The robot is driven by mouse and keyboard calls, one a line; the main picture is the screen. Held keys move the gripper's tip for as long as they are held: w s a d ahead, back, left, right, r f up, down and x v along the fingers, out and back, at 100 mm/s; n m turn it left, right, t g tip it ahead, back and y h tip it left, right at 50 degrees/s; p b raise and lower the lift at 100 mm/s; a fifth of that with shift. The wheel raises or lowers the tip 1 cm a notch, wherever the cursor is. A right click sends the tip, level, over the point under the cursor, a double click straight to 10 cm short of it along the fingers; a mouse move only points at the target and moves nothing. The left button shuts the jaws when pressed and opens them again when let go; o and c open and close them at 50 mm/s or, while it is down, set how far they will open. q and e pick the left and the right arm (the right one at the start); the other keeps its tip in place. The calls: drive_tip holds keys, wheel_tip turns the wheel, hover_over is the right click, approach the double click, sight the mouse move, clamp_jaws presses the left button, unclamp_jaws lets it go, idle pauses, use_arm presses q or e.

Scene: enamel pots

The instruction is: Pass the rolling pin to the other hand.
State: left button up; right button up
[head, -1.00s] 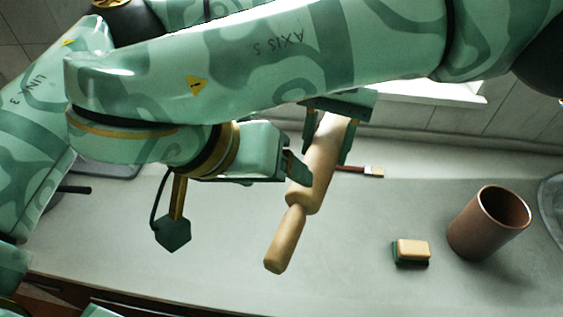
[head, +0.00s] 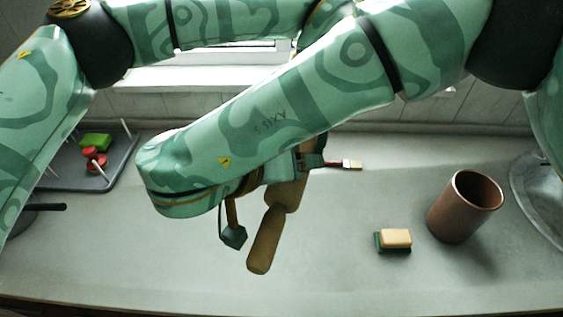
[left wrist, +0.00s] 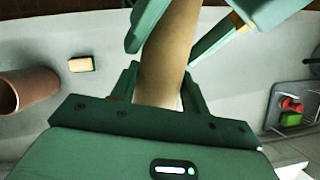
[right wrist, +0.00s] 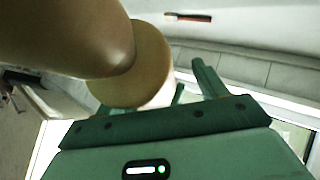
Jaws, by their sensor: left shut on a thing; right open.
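The wooden rolling pin (head: 287,192) hangs tilted over the counter in the head view, its lower handle (head: 263,240) free. Its upper part is hidden behind my right forearm. In the left wrist view, my left gripper (left wrist: 160,90) is shut on the pin (left wrist: 168,55). My right gripper's fingers (left wrist: 170,42) show farther along, one on each side of the pin, open. In the right wrist view, the pin (right wrist: 70,35) fills the upper left, very close to my open right gripper (right wrist: 185,88). The pin hides part of its fingers there; contact cannot be told.
A brown cup (head: 458,212) and a sponge (head: 396,239) stand at the right of the counter. A brush (head: 347,164) lies behind the pin. A grey tray (head: 100,172) with red and green items is at the left. The front middle counter is clear.

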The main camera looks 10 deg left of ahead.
use_arm(q)
drive_tip(key=shift+d+r, duration=0.1)
use_arm(e)
drive_tip(key=shift+a, duration=0.1)
drive_tip(key=c, duration=1.4)
use_arm(q)
drive_tip(key=o, duration=1.4)
drive_tip(key=shift+c, duration=0.2)
use_arm(e)
drive_tip(key=shift+o, duration=0.2)
